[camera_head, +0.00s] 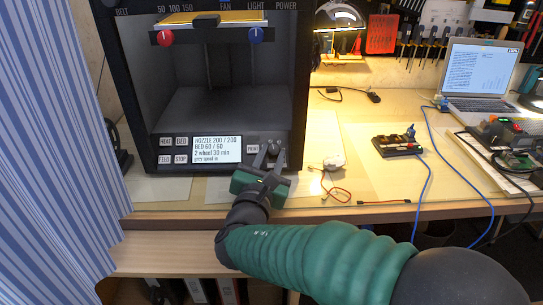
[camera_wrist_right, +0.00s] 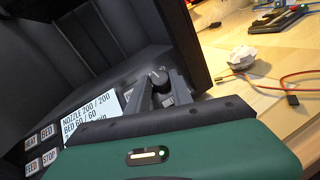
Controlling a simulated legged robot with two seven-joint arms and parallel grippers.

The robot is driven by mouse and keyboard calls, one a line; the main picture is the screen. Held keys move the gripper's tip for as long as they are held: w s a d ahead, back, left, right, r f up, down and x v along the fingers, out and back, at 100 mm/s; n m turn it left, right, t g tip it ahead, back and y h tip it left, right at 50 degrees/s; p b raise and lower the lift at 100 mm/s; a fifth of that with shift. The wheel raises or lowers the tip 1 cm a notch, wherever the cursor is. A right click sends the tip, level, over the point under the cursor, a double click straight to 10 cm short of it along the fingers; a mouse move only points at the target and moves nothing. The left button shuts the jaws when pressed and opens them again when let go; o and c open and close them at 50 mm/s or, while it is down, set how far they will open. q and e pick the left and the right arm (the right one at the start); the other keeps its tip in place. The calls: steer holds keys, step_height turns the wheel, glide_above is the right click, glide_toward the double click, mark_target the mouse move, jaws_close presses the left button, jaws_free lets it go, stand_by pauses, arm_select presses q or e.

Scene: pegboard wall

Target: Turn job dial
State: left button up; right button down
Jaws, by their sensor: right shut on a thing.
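The job dial is a small dark knob at the lower right of the 3D printer's front panel (camera_head: 135,140). In the right wrist view the dial (camera_wrist_right: 159,78) shows between my grey fingers, its round face toward the camera with a light mark on it. My right gripper (camera_head: 269,160), with a green body, reaches up to the panel from the front; in the wrist view its fingers (camera_wrist_right: 162,90) are shut on the dial. In the head view the fingers partly hide the dial. My left gripper is not in view.
A screen (camera_head: 217,149) with HEAT, BED, FEED and STOP buttons is left of the dial, and a PRINT button (camera_head: 253,149) is close beside it. A white lump (camera_head: 334,162) and red wires lie right of my gripper. A striped curtain (camera_head: 45,150) hangs left.

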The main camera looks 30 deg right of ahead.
steer(key=m+g, duration=0.1)
steer(key=m+g+h+p, duration=0.1)
steer(key=m+g, duration=0.1)
steer(key=shift+w+a+r+m+h+p, duration=0.25)
steer(key=shift+m+h+p, duration=0.05)
steer(key=shift+m, duration=0.1)
steer(key=shift+w+r+m+g+p, duration=0.1)
steer(key=shift+w+m+g+p, duration=0.05)
steer(key=shift+m+g+p, duration=0.8)
steer(key=m+g+p, duration=0.3)
steer(key=shift+w+r+m, duration=0.1)
steer(key=shift+w+m, duration=0.05)
steer(key=shift+m, duration=0.1)
steer(key=shift+w+m+g+p, duration=0.1)
steer(key=shift+m+g+p, duration=0.55)
steer(key=shift+m+p, duration=0.15)
steer(key=c, duration=1.4)
jaws_free()
steer(key=shift+f, duration=0.2)
steer(key=shift+c, duration=0.2)
steer(key=shift+a, duration=0.1)
